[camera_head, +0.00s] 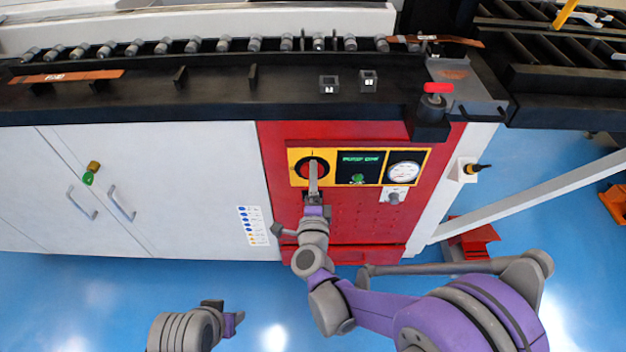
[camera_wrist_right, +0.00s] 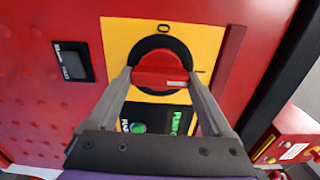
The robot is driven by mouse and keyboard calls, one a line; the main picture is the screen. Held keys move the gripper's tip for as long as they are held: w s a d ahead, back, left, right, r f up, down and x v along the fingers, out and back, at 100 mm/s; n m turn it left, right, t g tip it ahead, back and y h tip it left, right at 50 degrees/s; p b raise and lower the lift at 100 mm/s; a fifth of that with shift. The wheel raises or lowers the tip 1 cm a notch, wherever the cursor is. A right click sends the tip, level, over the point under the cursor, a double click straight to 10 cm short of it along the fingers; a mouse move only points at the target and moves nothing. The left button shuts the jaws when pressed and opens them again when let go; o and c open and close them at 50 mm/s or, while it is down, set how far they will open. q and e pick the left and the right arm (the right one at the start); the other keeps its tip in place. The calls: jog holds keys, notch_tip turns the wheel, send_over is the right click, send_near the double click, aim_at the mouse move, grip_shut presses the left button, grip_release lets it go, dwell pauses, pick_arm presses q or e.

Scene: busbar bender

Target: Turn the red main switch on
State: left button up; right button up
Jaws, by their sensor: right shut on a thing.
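The red main switch (camera_wrist_right: 160,70) is a round knob with a raised bar grip on a black disc, set in a yellow plate. In the wrist view its grip lies crosswise, with one end toward a short line mark on the right; an O mark is above it. My right gripper (camera_wrist_right: 160,78) has a finger at each end of the red grip and is shut on it. In the head view the right gripper (camera_head: 313,178) covers part of the main switch (camera_head: 303,167).
Right of the switch are a green-lit display (camera_head: 359,166) and a round gauge (camera_head: 404,171). A black machine bed (camera_head: 215,104) runs above the red panel, with a red-handled part (camera_head: 437,88). White cabinet doors (camera_head: 150,190) stand to the left. Blue floor is open in front.

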jog(key=o, duration=1.1)
jog(key=shift+o, duration=0.2)
jog(key=s, duration=1.1)
jog(key=shift+p, duration=0.35)
jog(key=shift+w, duration=0.1)
